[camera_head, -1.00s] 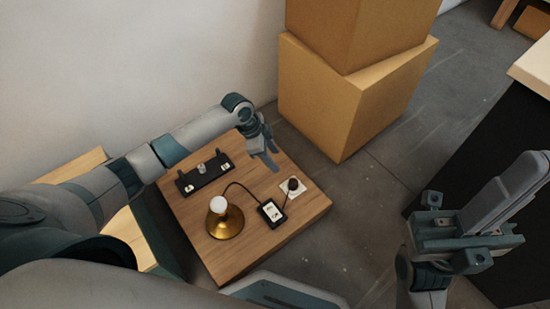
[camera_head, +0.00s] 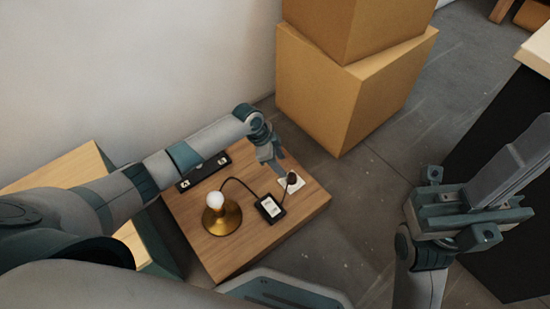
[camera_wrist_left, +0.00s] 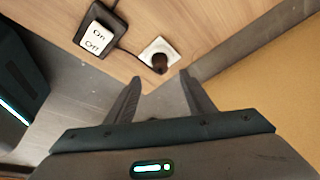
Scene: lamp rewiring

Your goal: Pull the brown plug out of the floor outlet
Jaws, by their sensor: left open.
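The brown plug (camera_head: 292,178) sits in the white floor outlet (camera_head: 298,187) near the right corner of a low wooden platform. In the left wrist view the plug (camera_wrist_left: 159,63) stands in the outlet (camera_wrist_left: 170,48), just beyond and between the fingertips. My left gripper (camera_head: 275,168) is open and empty, close beside the plug in the head view; it also shows in the left wrist view (camera_wrist_left: 160,82). A black switch box (camera_head: 271,208) marked On and Off lies near it, with a cord toward the plug. My right gripper (camera_head: 468,215) is away at the right; its jaws are unclear.
A brass lamp with a white bulb (camera_head: 222,215) stands on the wooden platform (camera_head: 240,258). A black strip (camera_head: 204,172) lies at the back, partly behind my left arm. Stacked cardboard boxes (camera_head: 345,95) stand behind. Grey floor is free to the right.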

